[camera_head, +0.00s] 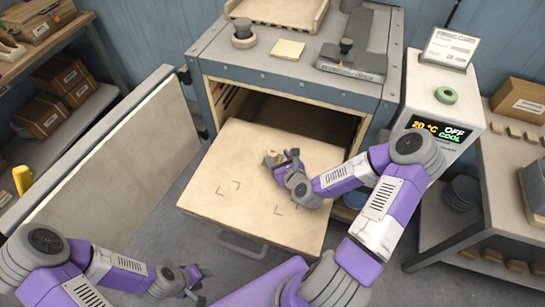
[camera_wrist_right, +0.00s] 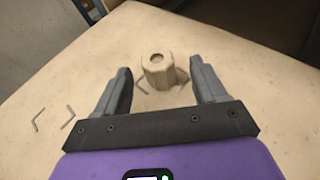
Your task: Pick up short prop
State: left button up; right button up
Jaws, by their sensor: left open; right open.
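The short prop (camera_wrist_right: 158,72) is a small beige block with angled sides and a round hole in its top. It stands upright on the pulled-out shelf (camera_wrist_right: 60,145), beside dark corner marks. In the head view the prop (camera_head: 271,157) shows small, partly covered by my right gripper (camera_head: 283,163). In the right wrist view my right gripper (camera_wrist_right: 160,88) is open, with the prop ahead of and between its two fingers; I see no contact. My left gripper (camera_head: 192,279) is open and empty, low over the floor at the lower left.
The shelf (camera_head: 230,185) extends from the open grey dryer cabinet (camera_head: 300,75). The open door panel (camera_head: 105,160) stands to its left. A control box reading 20 °C, OFF, COOL (camera_head: 440,130) stands right, near my right arm. Another set of corner marks lies bare on the shelf.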

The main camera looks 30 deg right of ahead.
aim_at(275, 157)
jog(key=x, duration=0.4)
jog(key=shift+w+a+f+b, duration=0.1)
jog(key=shift+f+b, duration=0.1)
jog(key=shift+b, duration=0.1)
jog(key=c, duration=1.1)
